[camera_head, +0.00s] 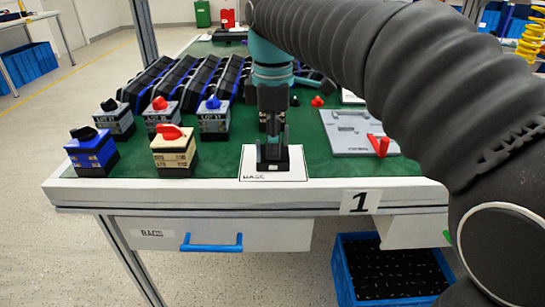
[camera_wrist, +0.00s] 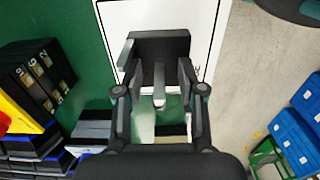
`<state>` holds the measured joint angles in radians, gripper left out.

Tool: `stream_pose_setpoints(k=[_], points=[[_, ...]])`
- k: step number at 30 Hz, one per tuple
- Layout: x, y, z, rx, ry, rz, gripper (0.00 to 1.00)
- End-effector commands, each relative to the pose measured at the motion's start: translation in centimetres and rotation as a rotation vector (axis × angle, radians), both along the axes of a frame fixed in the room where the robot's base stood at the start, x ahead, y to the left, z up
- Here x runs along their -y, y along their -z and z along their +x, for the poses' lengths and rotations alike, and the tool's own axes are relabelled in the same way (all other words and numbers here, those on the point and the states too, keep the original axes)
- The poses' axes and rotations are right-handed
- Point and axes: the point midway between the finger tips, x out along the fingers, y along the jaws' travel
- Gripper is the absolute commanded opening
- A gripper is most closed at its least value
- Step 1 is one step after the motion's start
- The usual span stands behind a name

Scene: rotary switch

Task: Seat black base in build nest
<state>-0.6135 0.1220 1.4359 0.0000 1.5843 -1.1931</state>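The black base (camera_wrist: 160,45) sits on a white card marked BASE at the table's front edge; the head view also shows it (camera_head: 273,166). My gripper (camera_wrist: 158,72) points down at it. Its two fingers are spread apart, one to each side of the base's narrow grey upright post. I cannot tell whether the fingertips touch the base. In the head view my gripper (camera_head: 272,145) hides much of the base. A flat grey fixture plate (camera_head: 345,142) with a red handle (camera_head: 379,144) lies to the right on the green mat; it seems to be the build nest.
Finished switch blocks with blue (camera_head: 91,152) and beige (camera_head: 174,150) bodies stand to the left, with several grey lot blocks behind them. Rows of black racks (camera_head: 190,80) fill the back left. Green mat lies clear between card and plate. My arm covers the right side.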

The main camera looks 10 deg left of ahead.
Motion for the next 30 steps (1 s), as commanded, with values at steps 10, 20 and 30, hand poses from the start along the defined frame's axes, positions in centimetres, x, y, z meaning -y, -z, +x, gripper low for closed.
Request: stream_pose_setpoints(k=[10,20,30], points=[[0.0,-0.1,0.0,0.001,0.0,0.0,0.0],[0.0,-0.1,0.0,0.001,0.0,0.0,0.0],[-0.1,-3.4,0.1,0.003,0.0,0.002,0.0]])
